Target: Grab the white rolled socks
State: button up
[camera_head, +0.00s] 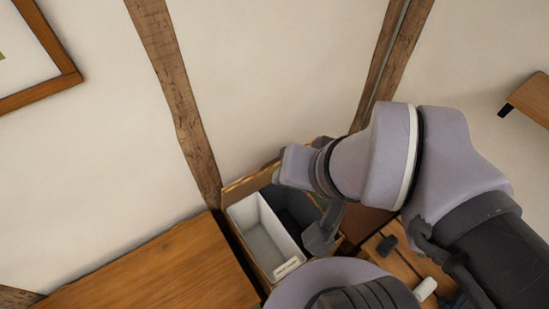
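I cannot make out the white rolled socks for certain. A small white rounded thing (425,288) shows at the lower right, partly hidden by my arm, and I cannot tell what it is. My arm reaches in from the lower right over an open wooden box or drawer (257,181). What looks like my gripper (322,236), a dark grey part, hangs at the right side of that box. Its fingers are not clear, so I cannot tell whether it is open or shut or holds anything.
A white bin (262,232) stands in the box's left part and looks empty; a dark space lies beside it. A wooden top (160,275) at the lower left is clear. Wall beams (172,80) rise behind. A wooden shelf (533,98) juts out at the right.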

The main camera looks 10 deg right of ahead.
aim_at(424, 288)
jog(key=z, duration=2.75)
jog(key=i+l+u, duration=0.1)
jog(key=u, duration=0.3)
jog(key=i+l+u, duration=0.1)
jog(key=l+u, duration=0.5)
jog(key=u, duration=0.15)
jog(key=l+u, duration=0.4)
jog(key=i+j, duration=0.05)
jog(key=j, duration=0.05)
